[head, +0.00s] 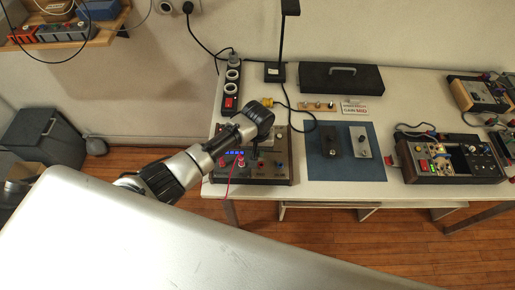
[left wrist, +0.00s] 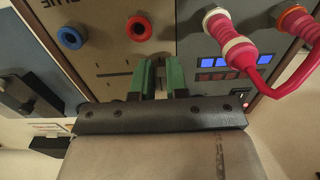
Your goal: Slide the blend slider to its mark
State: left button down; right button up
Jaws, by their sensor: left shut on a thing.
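The synth case (head: 284,172) with wooden sides stands at the left end of the table under my left arm. My left gripper (head: 255,150) reaches down onto its panel. In the left wrist view its green fingers (left wrist: 160,75) are shut over the slider's place, with a narrow gap between them. The slider's dark slot (left wrist: 114,74) runs out to the left of the fingers. The slider's cap is hidden between the fingers. I cannot make out the mark clearly. My right gripper is not in view.
A blue mat (head: 345,172) with two small boxes lies to the right. A power strip (head: 232,85) stands behind.

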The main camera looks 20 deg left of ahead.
aim_at(281, 154)
pick_arm(q)
jog(key=d, duration=0.2)
jog(key=w+d, duration=0.1)
jog(key=d, duration=0.2)
jog(key=w+d, duration=0.1)
jog(key=d, duration=0.1)
jog(key=shift+d+b, duration=0.15)
jog(key=shift+b, duration=0.15)
jog(key=c, duration=1.1)
grip_release()
jog(key=shift+r, duration=0.25)
notch_tip(281, 154, up, 10)
jog(key=shift+r, duration=0.15)
